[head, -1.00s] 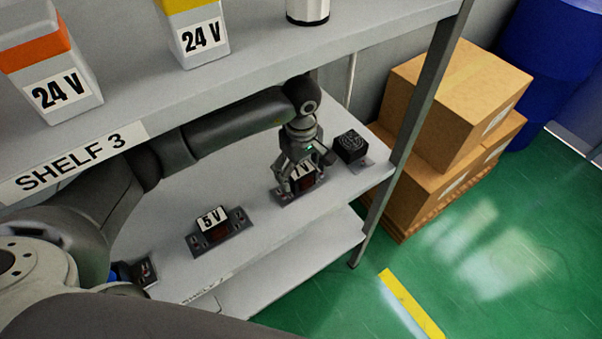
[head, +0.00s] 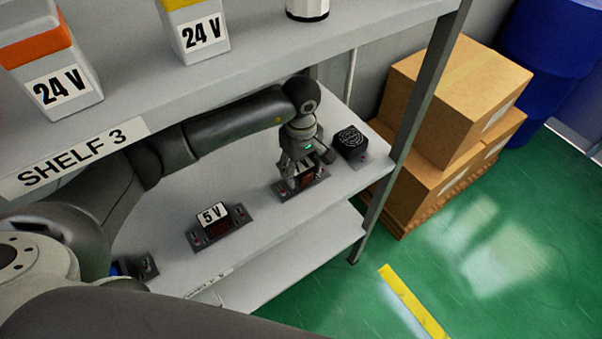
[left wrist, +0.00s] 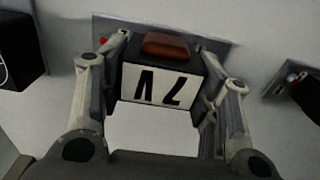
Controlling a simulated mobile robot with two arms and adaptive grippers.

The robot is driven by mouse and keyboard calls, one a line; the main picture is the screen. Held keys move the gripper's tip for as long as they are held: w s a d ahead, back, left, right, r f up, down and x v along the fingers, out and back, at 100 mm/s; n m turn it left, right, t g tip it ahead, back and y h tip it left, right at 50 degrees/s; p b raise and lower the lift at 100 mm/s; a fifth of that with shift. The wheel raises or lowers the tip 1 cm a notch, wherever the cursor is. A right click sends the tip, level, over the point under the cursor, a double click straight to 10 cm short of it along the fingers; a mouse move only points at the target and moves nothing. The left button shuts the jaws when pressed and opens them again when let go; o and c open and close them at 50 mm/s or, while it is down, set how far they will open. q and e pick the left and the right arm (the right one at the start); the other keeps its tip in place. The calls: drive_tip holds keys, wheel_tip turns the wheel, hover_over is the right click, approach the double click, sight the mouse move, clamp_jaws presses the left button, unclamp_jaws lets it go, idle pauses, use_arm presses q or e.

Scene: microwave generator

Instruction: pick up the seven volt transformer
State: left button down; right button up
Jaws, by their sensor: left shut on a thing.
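The seven volt transformer (head: 308,176) sits on the middle shelf, its label partly covered by my gripper in the head view. In the left wrist view the transformer (left wrist: 158,84) shows its white label upside down, with a red-brown part and a grey base plate behind it. My left gripper (head: 303,172) reaches down over it from above. In the left wrist view its two fingers (left wrist: 160,92) stand on either side of the labelled block, shut on it. The base plate still appears to be at the shelf surface; I cannot tell any lift. My right gripper is not in view.
A 5 V transformer (head: 212,226) sits to the left on the same shelf, and a black fan-like box (head: 351,143) to the right. The upper shelf (head: 300,50) with 24 V blocks (head: 203,35) overhangs my arm. A shelf post (head: 418,110) stands at right.

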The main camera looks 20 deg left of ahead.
use_arm(q)
drive_tip(key=shift+w+r, duration=0.1)
drive_tip(key=shift+r, duration=0.15)
